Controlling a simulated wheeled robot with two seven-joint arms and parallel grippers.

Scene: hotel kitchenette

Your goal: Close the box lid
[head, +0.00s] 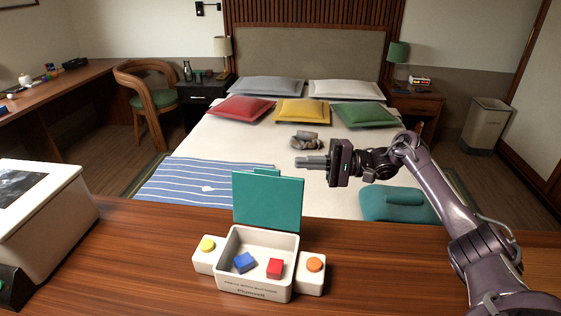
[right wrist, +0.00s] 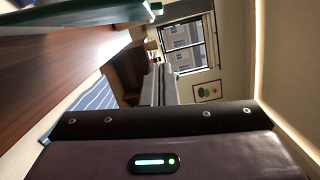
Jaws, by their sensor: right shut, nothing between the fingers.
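A white box (head: 257,284) stands on the wooden counter with its teal lid (head: 268,202) open, standing upright at the back edge. Inside lie a blue block (head: 244,262) and a red block (head: 275,268). A yellow button (head: 207,245) sits on the left side piece and an orange button (head: 314,264) on the right one. My right gripper (head: 300,161) is shut and empty, above and just right of the lid, its fingers pointing left. In the right wrist view, a teal slab (right wrist: 85,15), seemingly the lid, crosses the top left. My left gripper is out of view.
The wooden counter (head: 400,280) is clear right of the box. A white device with a dark screen (head: 35,215) stands at the far left. Behind the counter is a bed with pillows, a striped blanket (head: 205,182) and a teal cushion (head: 395,205).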

